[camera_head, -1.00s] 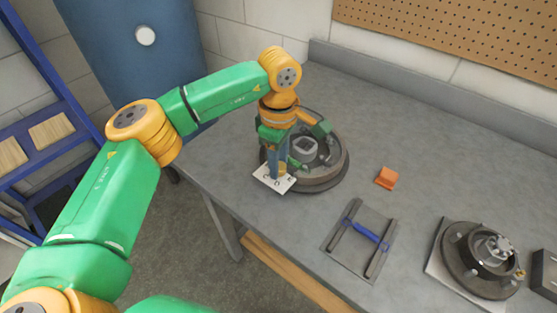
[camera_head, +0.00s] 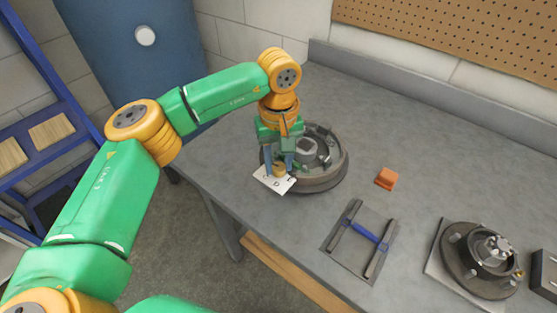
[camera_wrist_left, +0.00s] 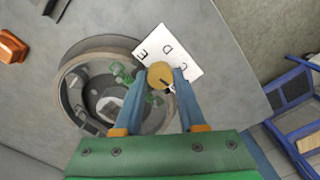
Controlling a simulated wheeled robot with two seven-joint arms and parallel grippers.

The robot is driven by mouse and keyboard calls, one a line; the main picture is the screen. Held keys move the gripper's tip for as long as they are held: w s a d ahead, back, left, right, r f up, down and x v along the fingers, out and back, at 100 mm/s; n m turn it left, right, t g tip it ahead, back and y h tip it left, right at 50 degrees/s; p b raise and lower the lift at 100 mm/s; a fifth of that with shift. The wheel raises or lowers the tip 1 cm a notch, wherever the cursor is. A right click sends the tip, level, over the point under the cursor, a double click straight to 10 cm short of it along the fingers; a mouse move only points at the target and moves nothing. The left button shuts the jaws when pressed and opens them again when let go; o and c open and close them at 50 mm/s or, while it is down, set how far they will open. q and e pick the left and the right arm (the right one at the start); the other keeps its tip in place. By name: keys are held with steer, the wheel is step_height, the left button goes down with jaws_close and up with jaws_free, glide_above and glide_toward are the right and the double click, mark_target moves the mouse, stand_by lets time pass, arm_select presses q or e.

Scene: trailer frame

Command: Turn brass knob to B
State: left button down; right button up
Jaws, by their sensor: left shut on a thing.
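The brass knob (camera_head: 279,171) stands on a white plate (camera_head: 265,180) at the near left edge of a round dark housing (camera_head: 325,183) on the bench. In the left wrist view the knob (camera_wrist_left: 160,74) shows between my fingers, and the letters E, D and C can be read on the plate (camera_wrist_left: 150,45). A small dark mark shows on the knob's lower right edge. The letter B cannot be made out. My left gripper (camera_head: 281,168) points down and is shut on the knob, one blue finger on each side. My right gripper is out of view.
An orange block (camera_head: 386,178) lies right of the housing. A grey plate with rails and a blue bar (camera_head: 365,232) lies nearer the front edge. Another round dark unit (camera_head: 485,258) stands at the right. The bench's back middle is clear.

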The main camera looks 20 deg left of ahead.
mark_target(279, 167)
arm_select(q)
steer(key=shift+m, duration=0.5)
stand_by(0.3)
steer(key=shift+c, duration=2.4)
jaws_free()
steer(key=shift+r, duration=0.1)
step_height(279, 167, up, 7)
